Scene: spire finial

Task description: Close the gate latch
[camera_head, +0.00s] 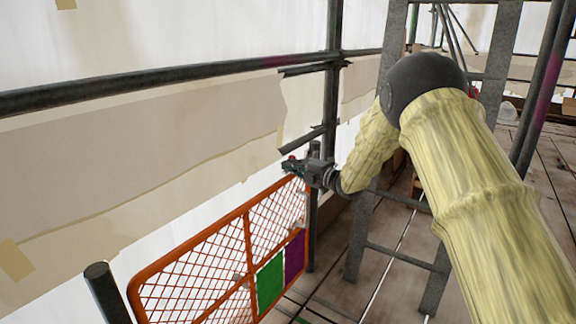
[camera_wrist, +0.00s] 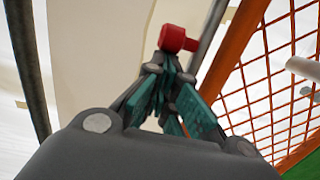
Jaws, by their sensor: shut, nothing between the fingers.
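The gate (camera_head: 248,240) is an orange frame with mesh, and its far upright edge stands close beside a dark post (camera_head: 313,225). It also shows at the right of the wrist view (camera_wrist: 235,62). My gripper (camera_head: 293,166) is at the gate's top far corner, by the post. In the wrist view my gripper (camera_wrist: 165,75) has its teal fingers together, with nothing seen between them. A red knob (camera_wrist: 175,38), which looks like the latch handle, is just beyond the fingertips. I cannot tell whether they touch. The rest of the latch is hidden.
A green panel (camera_head: 270,283) and a purple panel (camera_head: 294,254) hang on the gate. A dark scaffold rail (camera_head: 160,80) runs above it before pale sheeting. A ladder-like grey frame (camera_head: 400,248) stands right of the post. Planked floor (camera_head: 385,285) lies below.

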